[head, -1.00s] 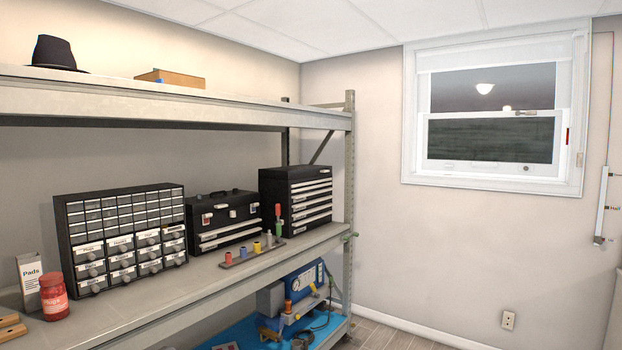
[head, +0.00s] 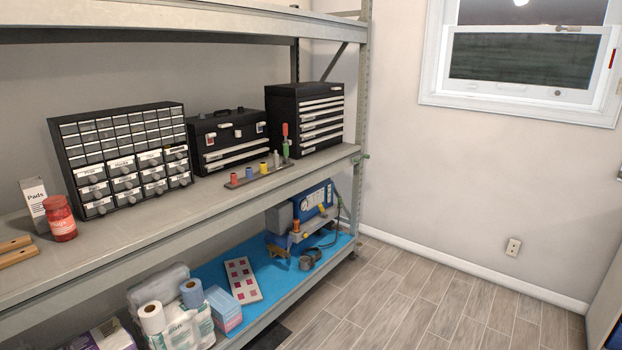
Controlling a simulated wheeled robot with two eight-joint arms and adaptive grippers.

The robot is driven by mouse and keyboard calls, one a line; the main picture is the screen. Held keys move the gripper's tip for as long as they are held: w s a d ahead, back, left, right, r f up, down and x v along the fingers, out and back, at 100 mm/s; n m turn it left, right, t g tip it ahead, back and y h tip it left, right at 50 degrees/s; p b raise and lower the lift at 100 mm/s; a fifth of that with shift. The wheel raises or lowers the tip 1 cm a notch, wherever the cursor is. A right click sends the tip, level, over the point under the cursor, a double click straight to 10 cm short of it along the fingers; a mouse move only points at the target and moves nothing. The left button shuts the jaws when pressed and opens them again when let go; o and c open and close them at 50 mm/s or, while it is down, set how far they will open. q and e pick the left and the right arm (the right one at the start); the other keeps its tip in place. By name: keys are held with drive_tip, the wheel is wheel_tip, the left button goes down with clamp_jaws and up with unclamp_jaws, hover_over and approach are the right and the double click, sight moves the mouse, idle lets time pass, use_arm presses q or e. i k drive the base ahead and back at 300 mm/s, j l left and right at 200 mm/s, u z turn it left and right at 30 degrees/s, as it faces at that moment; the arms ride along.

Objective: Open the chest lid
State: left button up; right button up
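A black tool chest (head: 228,139) with a top handle, latches on its front and pale drawers stands on the middle shelf of the rack. Its lid looks shut. A taller black drawer chest (head: 305,118) stands to its right, and its top also looks shut. Neither of my grippers shows in the head view.
A small-parts drawer cabinet (head: 122,160) stands left of the tool chest. A strip with coloured pieces (head: 259,174) lies in front of it. A red jar (head: 60,218) and a box (head: 36,204) stand farther left. The wooden floor (head: 400,295) right of the rack looks clear.

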sight(305, 88)
drive_tip(key=i+l+z, duration=0.35)
drive_tip(key=i, duration=0.15)
drive_tip(key=i+l+z, duration=0.2)
drive_tip(key=i+z, duration=0.15)
drive_tip(key=i, duration=0.2)
drive_tip(key=i+z, duration=0.35)
drive_tip(key=i, duration=0.2)
drive_tip(key=i+u, duration=0.25)
drive_tip(key=i, duration=0.25)
drive_tip(key=i+l+u, duration=0.2)
drive_tip(key=i, duration=0.3)
drive_tip(key=i+l+u, duration=0.25)
drive_tip(key=i, duration=0.2)
drive_tip(key=i+l+u, duration=0.2)
drive_tip(key=i+l, duration=0.2)
drive_tip(key=i, duration=0.1)
